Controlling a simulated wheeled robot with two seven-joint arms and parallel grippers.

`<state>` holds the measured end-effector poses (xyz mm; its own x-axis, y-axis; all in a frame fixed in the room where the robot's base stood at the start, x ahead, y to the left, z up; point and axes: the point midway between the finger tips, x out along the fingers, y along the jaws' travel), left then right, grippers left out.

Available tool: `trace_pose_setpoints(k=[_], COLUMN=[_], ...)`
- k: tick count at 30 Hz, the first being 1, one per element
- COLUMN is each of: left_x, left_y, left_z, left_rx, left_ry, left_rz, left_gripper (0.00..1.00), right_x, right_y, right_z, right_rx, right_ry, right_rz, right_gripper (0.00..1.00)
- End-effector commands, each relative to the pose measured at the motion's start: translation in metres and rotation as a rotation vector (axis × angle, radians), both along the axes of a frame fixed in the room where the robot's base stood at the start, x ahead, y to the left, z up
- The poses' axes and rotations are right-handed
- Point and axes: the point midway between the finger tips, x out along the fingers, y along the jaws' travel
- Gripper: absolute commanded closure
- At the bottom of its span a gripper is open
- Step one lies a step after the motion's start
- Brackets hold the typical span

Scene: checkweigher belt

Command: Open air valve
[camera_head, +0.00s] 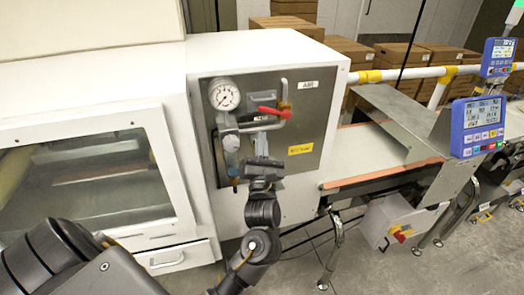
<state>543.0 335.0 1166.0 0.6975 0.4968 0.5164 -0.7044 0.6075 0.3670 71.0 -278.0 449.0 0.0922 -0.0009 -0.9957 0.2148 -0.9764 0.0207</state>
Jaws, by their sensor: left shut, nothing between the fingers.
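The air valve has a red lever handle (270,112) on grey piping, set on a metal panel (315,125) marked "AIR". The lever lies roughly level, sloping slightly down to the right. A round pressure gauge (224,95) sits to its upper left. My left gripper (261,148) is in front of the panel, just below the red lever, and appears apart from it. Its fingers are shut and empty, and it hides part of the lower piping. My right gripper is not in view.
A white cabinet with a glass door (85,180) stands at the left. At the right is the conveyor (390,175) with blue display units (478,127). Cardboard boxes (405,58) stand behind. Grey floor (380,268) shows below the conveyor.

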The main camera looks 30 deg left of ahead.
Motion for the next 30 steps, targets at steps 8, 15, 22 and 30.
trace_pose_setpoints(k=[8,15,22,30], left_x=[0.017,0.020,0.020,0.026], left_y=[0.001,0.000,0.000,0.001], left_z=[0.036,0.040,0.039,0.041], left_rx=[0.000,0.000,0.000,0.022], left_ry=[0.000,0.000,0.000,0.022], left_rz=[-0.002,0.000,0.000,0.002], left_gripper=[1.00,1.00,1.00,1.00], right_x=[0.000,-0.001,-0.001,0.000], right_y=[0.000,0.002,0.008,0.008], right_z=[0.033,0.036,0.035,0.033], right_rx=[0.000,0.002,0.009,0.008], right_ry=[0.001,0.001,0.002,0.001], right_rz=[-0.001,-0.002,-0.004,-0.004], right_gripper=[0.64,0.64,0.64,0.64])
